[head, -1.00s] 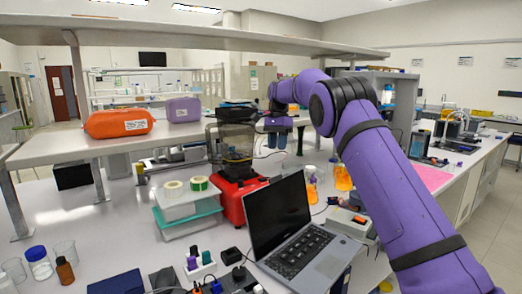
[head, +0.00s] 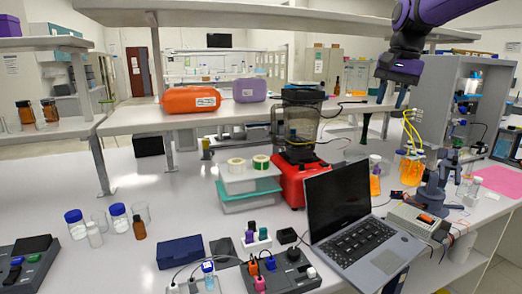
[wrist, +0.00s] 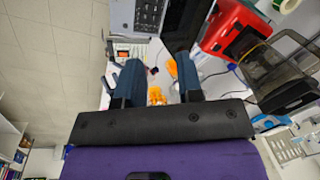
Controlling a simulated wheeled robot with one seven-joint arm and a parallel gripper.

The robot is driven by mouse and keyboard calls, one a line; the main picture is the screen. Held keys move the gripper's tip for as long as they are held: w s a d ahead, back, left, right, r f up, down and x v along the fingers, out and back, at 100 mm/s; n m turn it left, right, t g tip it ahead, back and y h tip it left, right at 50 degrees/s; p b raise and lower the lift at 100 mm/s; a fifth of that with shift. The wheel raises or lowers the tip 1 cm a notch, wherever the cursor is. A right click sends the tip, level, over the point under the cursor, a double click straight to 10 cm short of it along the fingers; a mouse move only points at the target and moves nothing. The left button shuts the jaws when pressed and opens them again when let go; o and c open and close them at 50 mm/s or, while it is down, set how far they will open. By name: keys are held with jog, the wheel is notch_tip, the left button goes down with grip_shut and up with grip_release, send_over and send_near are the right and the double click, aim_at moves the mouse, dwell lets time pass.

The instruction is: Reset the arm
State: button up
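My purple arm reaches in at the upper right of the head view. My gripper (head: 391,96) hangs from it, pointing down, high over the right part of the bench. In the wrist view my gripper (wrist: 158,60) has its two dark blue fingers well apart, with nothing between them but the bench scene beyond. It is open and empty. Below it in the head view stand a flask of orange liquid (head: 411,167) with yellow tubing and an orange bottle (head: 375,178). The gripper appears clear of both.
An open laptop (head: 372,243) sits at the front of the bench (head: 110,180). A red device (head: 300,182) with a dark clear container stands behind it. An overhead shelf (head: 250,13) runs above. A raised shelf holds an orange case (head: 191,99) and a purple case (head: 249,90).

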jog(key=s+f+n+t, duration=0.15)
jog(key=s+n, duration=0.25)
jog(key=s, duration=1.4)
jog(key=s+f+n+t, duration=0.1)
jog(key=s+f, duration=0.3)
jog(key=s, duration=0.3)
jog(key=s+f+n+t+h, duration=0.1)
jog(key=s+f+n, duration=0.1)
jog(key=s+f, duration=0.2)
jog(key=s, duration=0.2)
jog(key=shift+s+a+f+t, duration=0.2)
jog(key=shift+s+f+t, duration=0.05)
jog(key=shift+s+t, duration=0.1)
